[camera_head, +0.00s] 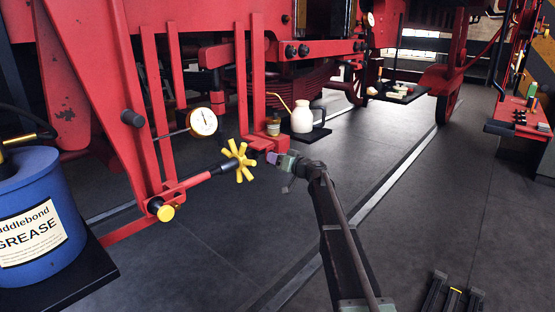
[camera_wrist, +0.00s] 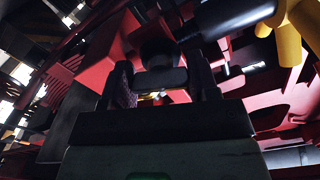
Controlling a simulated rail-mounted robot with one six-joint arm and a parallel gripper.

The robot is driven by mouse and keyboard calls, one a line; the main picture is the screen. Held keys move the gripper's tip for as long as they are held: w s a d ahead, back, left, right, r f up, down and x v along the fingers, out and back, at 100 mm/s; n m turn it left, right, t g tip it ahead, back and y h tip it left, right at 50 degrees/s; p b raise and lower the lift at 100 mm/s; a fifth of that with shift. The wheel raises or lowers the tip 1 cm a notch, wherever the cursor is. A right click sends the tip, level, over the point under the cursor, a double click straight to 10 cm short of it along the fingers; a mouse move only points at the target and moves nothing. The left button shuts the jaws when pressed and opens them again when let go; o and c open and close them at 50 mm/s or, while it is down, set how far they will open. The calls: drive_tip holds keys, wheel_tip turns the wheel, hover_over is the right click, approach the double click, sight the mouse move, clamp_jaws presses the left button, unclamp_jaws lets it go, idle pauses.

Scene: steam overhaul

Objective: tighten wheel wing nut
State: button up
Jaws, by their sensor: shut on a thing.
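My gripper (camera_head: 272,158) reaches up to the end of a red bracket, just right of a yellow star-shaped handwheel (camera_head: 238,160). In the wrist view its two dark purple-grey fingers (camera_wrist: 162,82) are closed on a dark grey crosswise piece (camera_wrist: 160,79), which looks like the wing nut. A dark round end sits just above this piece. In the head view the wing nut is hidden by the gripper. The handwheel also shows at the top right of the wrist view (camera_wrist: 292,35), apart from the fingers.
A red bracket (camera_head: 268,142) carries a small jar (camera_head: 273,127). A cream oil can (camera_head: 302,117) stands on a dark shelf behind. A round gauge (camera_head: 203,122) and a blue grease drum (camera_head: 28,215) are at left.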

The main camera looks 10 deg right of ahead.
drive_tip(key=shift+m, duration=0.4)
drive_tip(key=m, duration=0.2)
drive_tip(key=shift+m, duration=0.4)
drive_tip(key=m, duration=0.3)
drive_tip(key=shift+m, duration=0.4)
drive_tip(key=m, duration=0.6)
drive_tip(key=shift+m, duration=0.3)
drive_tip(key=o, duration=0.9)
drive_tip(key=v, duration=1.1)
drive_tip(key=shift+a, duration=0.1)
